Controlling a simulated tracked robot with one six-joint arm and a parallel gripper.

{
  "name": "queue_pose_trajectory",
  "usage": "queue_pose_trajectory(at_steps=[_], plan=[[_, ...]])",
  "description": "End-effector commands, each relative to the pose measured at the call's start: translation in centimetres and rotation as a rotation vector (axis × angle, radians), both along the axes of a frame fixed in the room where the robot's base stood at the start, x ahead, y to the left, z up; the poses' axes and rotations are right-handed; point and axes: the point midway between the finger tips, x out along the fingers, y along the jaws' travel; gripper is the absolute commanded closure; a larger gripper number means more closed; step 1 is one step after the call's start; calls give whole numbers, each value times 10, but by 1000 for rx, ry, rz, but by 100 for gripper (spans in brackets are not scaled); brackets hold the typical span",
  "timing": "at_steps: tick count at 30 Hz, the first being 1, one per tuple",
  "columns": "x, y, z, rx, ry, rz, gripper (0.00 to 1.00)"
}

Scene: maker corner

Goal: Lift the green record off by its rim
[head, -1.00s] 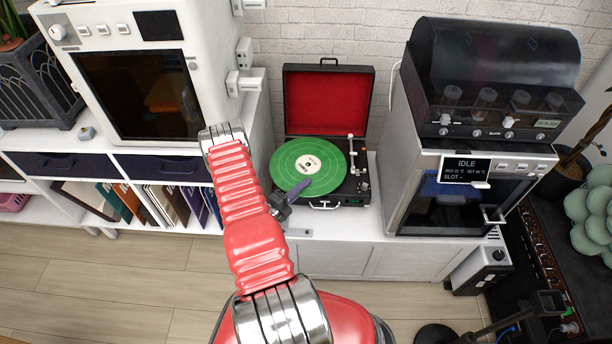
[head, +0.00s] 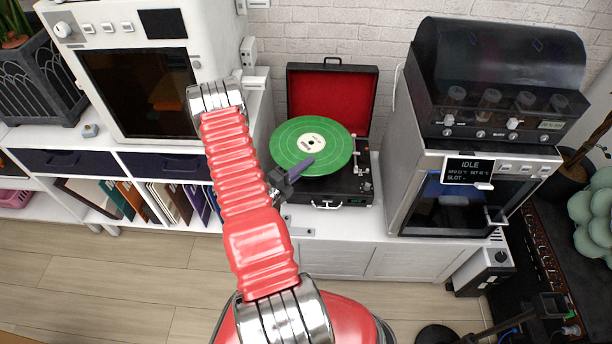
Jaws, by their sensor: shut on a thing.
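The green record (head: 325,133) has a white label and is held tilted above the black record player (head: 345,199), apart from its deck. The player stands on the white cabinet with its red-lined lid (head: 330,100) open behind. My gripper (head: 303,166) is shut on the record's near rim, at its lower left. One dark purple finger lies over the record's top face; the other finger is hidden beneath. The white tonearm (head: 356,150) is at the right of the player.
A white machine (head: 145,85) with a dark window stands on the left. A silver unit (head: 440,195) with a screen reading IDLE stands close on the right.

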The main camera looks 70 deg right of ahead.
Motion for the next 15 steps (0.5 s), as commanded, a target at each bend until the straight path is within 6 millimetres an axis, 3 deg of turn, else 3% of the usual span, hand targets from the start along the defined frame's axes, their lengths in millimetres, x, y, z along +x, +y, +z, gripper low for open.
queue_pose_trajectory(at_steps=[6, 15], plan=[[0, 0, 36, -3, -2, 0, 100], [0, 0, 60, -2, -1, 0, 100]])
